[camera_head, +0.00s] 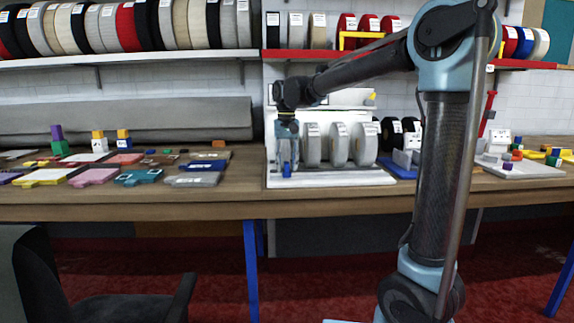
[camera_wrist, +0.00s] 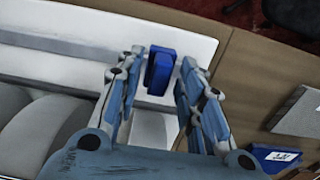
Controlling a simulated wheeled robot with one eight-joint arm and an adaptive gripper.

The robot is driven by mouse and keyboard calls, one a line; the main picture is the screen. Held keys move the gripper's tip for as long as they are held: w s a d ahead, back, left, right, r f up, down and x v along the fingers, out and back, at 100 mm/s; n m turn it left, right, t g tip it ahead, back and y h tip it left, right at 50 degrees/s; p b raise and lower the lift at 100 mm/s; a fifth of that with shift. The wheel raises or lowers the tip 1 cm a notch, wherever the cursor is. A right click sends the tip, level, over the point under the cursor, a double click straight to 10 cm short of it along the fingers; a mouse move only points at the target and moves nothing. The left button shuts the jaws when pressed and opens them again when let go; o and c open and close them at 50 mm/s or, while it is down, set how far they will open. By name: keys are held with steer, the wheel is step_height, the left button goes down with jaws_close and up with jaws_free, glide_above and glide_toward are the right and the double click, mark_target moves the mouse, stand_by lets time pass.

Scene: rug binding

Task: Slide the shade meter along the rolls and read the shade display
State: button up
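A small blue block (camera_wrist: 160,71), which looks like the shade meter, sits on the white stand (camera_wrist: 185,42) in the wrist view. In the head view the blue block (camera_head: 287,171) is at the stand's left front, below my gripper (camera_head: 287,158). My gripper (camera_wrist: 161,66) points down, with one finger on each side of the block and narrow gaps showing. Grey-white rolls (camera_head: 338,144) stand in a row on the stand, right of my gripper; their rounded sides also show at left in the wrist view (camera_wrist: 55,125). I cannot make out a shade display reading.
Carpet samples (camera_head: 95,176) and coloured blocks cover the bench at left. Black rolls (camera_head: 392,133) and a blue tray (camera_head: 400,169) stand right of the stand. Shelves of rolls (camera_head: 160,54) hang above. A chair (camera_head: 60,275) is at front left. The front bench strip (camera_head: 230,197) is clear.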

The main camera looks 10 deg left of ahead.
mark_target(287, 162)
steer(key=shift+r, duration=0.1)
step_height(287, 162, up, 12)
stand_by(0.5)
steer(key=s+d+f, duration=0.3)
steer(key=d+f, duration=0.1)
steer(key=d, duration=0.4)
steer(key=s+d+f+m+t, duration=0.1)
steer(key=s+d+f, duration=0.25)
steer(key=d, duration=0.35)
steer(key=s+d+f, duration=0.3)
steer(key=d+f, duration=0.1)
steer(key=d, duration=0.4)
steer(key=s+d+f, duration=0.6)
steer(key=s+f, duration=0.1)
steer(key=f, duration=0.3)
steer(key=s+d+f+m+t, duration=0.1)
steer(key=s+d+f, duration=0.5)
steer(key=s+f, duration=0.2)
step_height(287, 162, down, 3)
steer(key=shift+d+r, duration=0.1)
steer(key=shift+d, duration=0.3)
steer(key=shift+s, duration=0.1)
